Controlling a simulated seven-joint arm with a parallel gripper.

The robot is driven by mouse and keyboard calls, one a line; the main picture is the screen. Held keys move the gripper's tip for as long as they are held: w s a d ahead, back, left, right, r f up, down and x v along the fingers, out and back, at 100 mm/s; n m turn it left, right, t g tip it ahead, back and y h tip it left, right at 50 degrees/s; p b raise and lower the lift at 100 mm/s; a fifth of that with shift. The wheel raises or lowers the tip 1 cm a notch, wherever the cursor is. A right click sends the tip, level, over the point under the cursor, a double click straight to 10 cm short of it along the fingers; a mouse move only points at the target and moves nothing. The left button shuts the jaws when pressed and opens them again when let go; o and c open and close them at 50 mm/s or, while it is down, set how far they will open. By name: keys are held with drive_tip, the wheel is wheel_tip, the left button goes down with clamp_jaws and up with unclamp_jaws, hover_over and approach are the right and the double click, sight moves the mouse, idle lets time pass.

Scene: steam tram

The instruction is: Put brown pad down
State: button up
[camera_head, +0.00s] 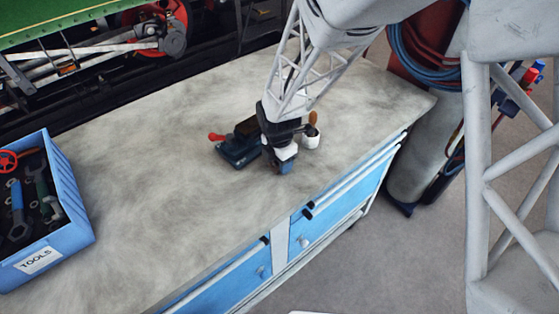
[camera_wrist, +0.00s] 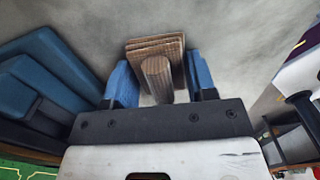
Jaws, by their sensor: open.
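The brown pad (camera_wrist: 168,44) shows in the wrist view as a layered, ribbed brown block with a rounded wooden grip (camera_wrist: 157,75). It lies on or just above the grey mottled worktop, between the two blue fingers of my gripper (camera_wrist: 160,72). The fingers stand apart on either side of the pad; whether either touches it is hard to tell. In the head view my gripper (camera_head: 284,166) is low over the worktop (camera_head: 180,210), near its front edge. There the gripper hides the pad.
A white pot (camera_head: 310,139) with an orange-brown handle stands right. A blue tools crate (camera_head: 75,240) is far left. Worktop between is clear.

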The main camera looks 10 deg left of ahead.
drive_tip(key=shift+o, duration=0.5)
wheel_tip(320, 180, up, 12)
drive_tip(key=shift+r, duration=0.2)
drive_tip(key=shift+a, duration=0.1)
idle(0.7)
drive_tip(key=s+d+r+m+t, duration=0.1)
drive_tip(key=s+d+r+m, duration=0.35)
drive_tip(key=d+m, duration=0.2)
drive_tip(key=s+d+r+m, duration=0.4)
drive_tip(key=d+r+m, duration=0.2)
drive_tip(key=d, duration=0.2)
drive_tip(key=s+d+r+m, duration=0.2)
drive_tip(key=s+d+m, duration=0.3)
drive_tip(key=s+m, duration=0.2)
drive_tip(key=s+d+r+m+t, duration=0.1)
drive_tip(key=s+d+r+m, duration=0.1)
drive_tip(key=s+d+m, duration=0.3)
drive_tip(key=s+m, duration=0.2)
drive_tip(key=shift+d+r+m+t, duration=0.15)
drive_tip(key=shift+r+m+t, duration=0.15)
drive_tip(key=shift+m, duration=0.05)
